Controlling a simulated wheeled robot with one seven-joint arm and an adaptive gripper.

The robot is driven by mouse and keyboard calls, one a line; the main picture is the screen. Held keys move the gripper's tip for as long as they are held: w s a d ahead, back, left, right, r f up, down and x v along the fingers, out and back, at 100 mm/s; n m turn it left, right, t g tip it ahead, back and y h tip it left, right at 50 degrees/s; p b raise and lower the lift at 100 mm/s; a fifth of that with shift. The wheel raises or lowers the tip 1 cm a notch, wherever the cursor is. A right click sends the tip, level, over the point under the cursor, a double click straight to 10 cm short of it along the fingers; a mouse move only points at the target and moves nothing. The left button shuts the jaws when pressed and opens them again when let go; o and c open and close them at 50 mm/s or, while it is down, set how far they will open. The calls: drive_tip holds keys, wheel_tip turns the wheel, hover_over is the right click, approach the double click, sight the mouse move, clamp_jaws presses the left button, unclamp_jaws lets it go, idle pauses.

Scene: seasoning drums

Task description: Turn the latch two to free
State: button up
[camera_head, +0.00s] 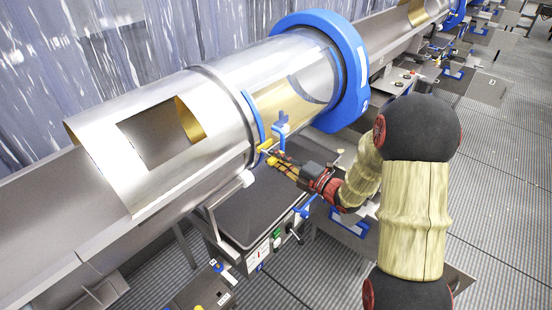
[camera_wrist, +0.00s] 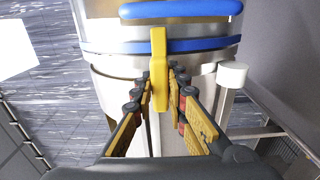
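A yellow latch (camera_wrist: 158,68) stands upright in the middle of the wrist view, in front of a metal drum and a blue band. In the head view, a small yellow part (camera_head: 265,146) shows at the drum's lower side, at my gripper's tips. My gripper (camera_wrist: 160,82) has its two yellow-and-dark fingers on either side of the latch, with narrow gaps seeming to show at both sides. It also shows in the head view (camera_head: 276,162), reaching from the right to the drum (camera_head: 215,90). Whether a finger touches the latch is hard to tell.
A blue ring (camera_head: 350,65) surrounds the drum's far end. A blue handle (camera_head: 281,128) sits just above my gripper. A dark-topped machine base (camera_head: 255,205) with a control panel is below. A white knob (camera_wrist: 232,75) is to the right. Ribbed floor (camera_head: 480,220) lies open at right.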

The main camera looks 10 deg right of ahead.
clamp_jaws()
drive_tip(key=shift+f, duration=0.1)
drive_tip(key=m+b, duration=0.2)
drive_tip(key=shift+f+m, duration=0.1)
drive_tip(key=shift+m, duration=0.2)
drive_tip(key=m+b, duration=0.1)
drive_tip(key=m, duration=0.2)
drive_tip(key=shift+m, duration=0.3)
drive_tip(key=m, duration=0.3)
drive_tip(key=shift+m, duration=0.3)
drive_tip(key=m, duration=0.3)
drive_tip(key=shift+m, duration=0.3)
drive_tip(key=shift+m+p, duration=1)
drive_tip(key=shift+m, duration=1.2)
